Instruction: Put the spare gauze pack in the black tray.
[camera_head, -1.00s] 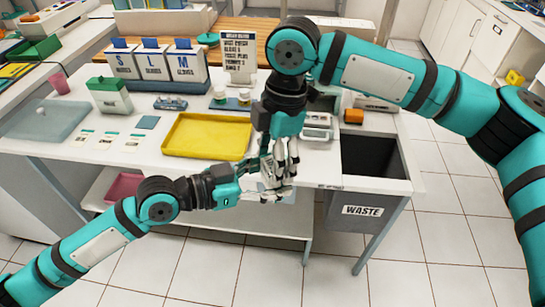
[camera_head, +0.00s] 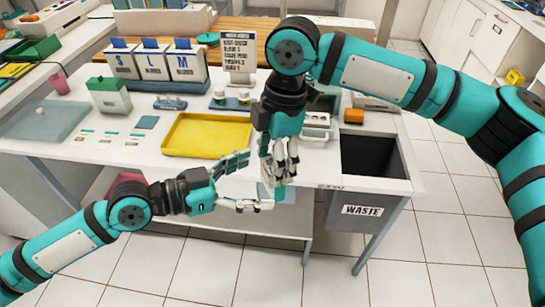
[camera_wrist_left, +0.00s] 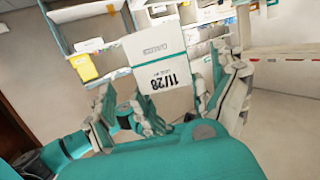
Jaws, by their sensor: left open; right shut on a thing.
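The gauze pack (camera_wrist_left: 157,62) is a white packet with a teal band and the print "11/28". It shows upright beyond the left fingers in the left wrist view. My right gripper (camera_head: 279,180) points down over the table's front edge and is shut on the pack, which its fingers mostly hide in the head view. My left gripper (camera_head: 246,184) is open, just left of the pack, with its fingers spread; they also show in the left wrist view (camera_wrist_left: 168,108). I cannot clearly make out a black tray; a dark container (camera_head: 325,101) is partly hidden behind my right gripper.
A yellow tray (camera_head: 207,153) lies on the table, left of my right gripper. A dark open waste bin (camera_head: 362,210) is at the right. Small cups (camera_head: 232,102), a sign (camera_head: 239,58) and glove boxes (camera_head: 150,66) stand behind. A blue-grey mat (camera_head: 45,120) lies at left.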

